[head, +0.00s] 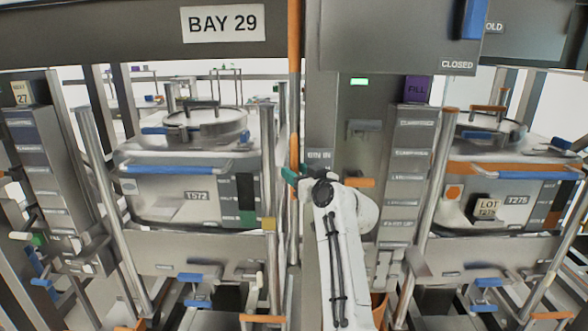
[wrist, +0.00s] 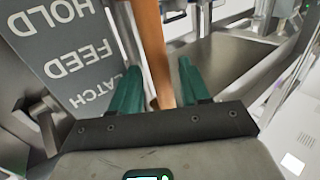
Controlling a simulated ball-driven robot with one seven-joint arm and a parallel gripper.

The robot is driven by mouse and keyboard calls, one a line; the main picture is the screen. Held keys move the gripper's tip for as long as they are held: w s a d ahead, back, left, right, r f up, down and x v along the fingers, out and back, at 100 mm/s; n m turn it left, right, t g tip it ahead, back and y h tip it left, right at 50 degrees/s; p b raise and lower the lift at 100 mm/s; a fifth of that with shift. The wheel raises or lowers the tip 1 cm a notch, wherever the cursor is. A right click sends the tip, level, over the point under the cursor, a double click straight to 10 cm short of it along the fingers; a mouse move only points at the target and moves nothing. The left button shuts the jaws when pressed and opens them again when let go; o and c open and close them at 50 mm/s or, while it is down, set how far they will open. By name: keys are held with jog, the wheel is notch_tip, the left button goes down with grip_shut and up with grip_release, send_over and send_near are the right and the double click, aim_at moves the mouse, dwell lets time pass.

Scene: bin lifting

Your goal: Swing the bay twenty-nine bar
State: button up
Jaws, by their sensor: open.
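The bay twenty-nine bar (head: 294,70) is an orange upright bar below and beside the BAY 29 sign (head: 223,23) in the head view. In the wrist view the orange bar (wrist: 151,35) runs down between the two green fingers of my gripper (wrist: 158,72). The fingers are open, one on each side of it, with a visible gap to the left finger. In the head view my gripper (head: 290,177) is at the bar's lower part, partly hidden by my white arm.
A grey panel reading HOLD, FEED and LATCH (wrist: 65,55) stands left of the fingers in the wrist view. Bin T572 (head: 190,185) stands left of the bar, bin T275 (head: 500,190) to the right. A grey post (head: 325,120) is close beside the bar.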

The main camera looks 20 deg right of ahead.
jog(key=shift+x, duration=0.8)
jog(key=shift+c, duration=0.2)
grip_shut()
